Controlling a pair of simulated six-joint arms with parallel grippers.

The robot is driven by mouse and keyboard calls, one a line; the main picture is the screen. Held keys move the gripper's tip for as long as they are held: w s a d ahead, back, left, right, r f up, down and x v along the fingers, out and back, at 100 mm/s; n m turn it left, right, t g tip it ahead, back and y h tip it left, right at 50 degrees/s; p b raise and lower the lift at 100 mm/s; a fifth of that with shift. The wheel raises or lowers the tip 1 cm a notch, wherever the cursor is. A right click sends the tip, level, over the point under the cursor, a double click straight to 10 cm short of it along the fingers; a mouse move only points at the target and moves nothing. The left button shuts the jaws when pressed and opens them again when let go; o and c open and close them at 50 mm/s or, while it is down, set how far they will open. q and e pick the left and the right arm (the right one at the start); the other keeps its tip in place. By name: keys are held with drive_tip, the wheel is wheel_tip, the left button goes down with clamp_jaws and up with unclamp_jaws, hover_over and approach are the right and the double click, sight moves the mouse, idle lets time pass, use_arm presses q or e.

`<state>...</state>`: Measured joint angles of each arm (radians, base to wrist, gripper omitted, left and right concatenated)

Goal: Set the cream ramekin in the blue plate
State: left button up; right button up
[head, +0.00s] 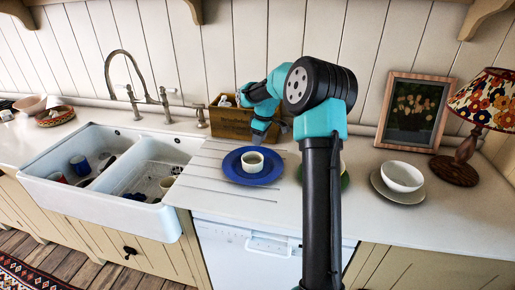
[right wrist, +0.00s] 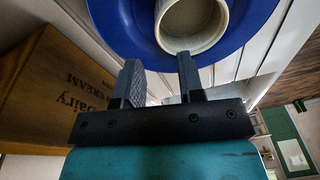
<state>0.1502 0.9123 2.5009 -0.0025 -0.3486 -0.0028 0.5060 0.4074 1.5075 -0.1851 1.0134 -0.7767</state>
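The cream ramekin (head: 252,161) sits upright within the blue plate (head: 232,172) on the counter, right of the sink. In the right wrist view, the ramekin (right wrist: 193,24) and the blue plate (right wrist: 130,22) show at the top. My right gripper (head: 260,136) is just behind the plate in the head view. In the right wrist view, my right gripper's two fingers (right wrist: 160,75) are apart with nothing between them. Their tips are close to the ramekin's rim; I cannot tell whether they touch it. My left gripper is not in view.
A wooden crate (head: 227,122) stands behind the plate. The double sink (head: 132,146) on the left holds several cups. A green plate (head: 345,181) is partly hidden behind my right arm. A white bowl (head: 403,175), picture frame (head: 412,110) and lamp (head: 478,110) stand at right.

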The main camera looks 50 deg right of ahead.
drive_tip(key=r, duration=0.6)
drive_tip(key=shift+s+d, duration=0.3)
drive_tip(key=shift+f, duration=0.1)
